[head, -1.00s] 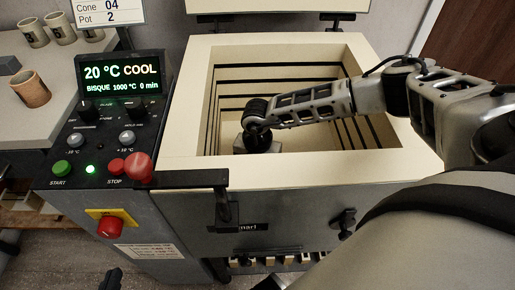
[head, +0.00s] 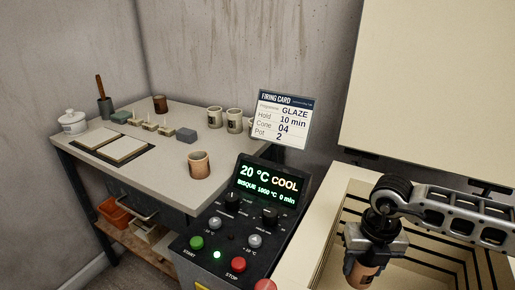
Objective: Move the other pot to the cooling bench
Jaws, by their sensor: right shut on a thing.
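My right gripper (head: 366,262) points down over the open kiln and is shut on a brown clay pot (head: 362,276). The pot shows just below the jaws, inside or just above the kiln opening, and its lower end is cut off by the frame's bottom edge. The kiln (head: 336,196) has a pale rim and stepped, dark-lined inner walls. Another brown pot (head: 199,165) stands upright on the bench (head: 170,180) at the left, near its front edge. My left gripper is out of view.
The control panel (head: 230,222) reads 20 °C COOL and stands between bench and kiln. A firing card (head: 281,118) rises behind it. Several mugs (head: 234,120), a grey block (head: 186,135), a lidded jar (head: 72,122) and dark-framed tiles (head: 98,137) occupy the bench. The raised kiln lid (head: 430,80) is behind.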

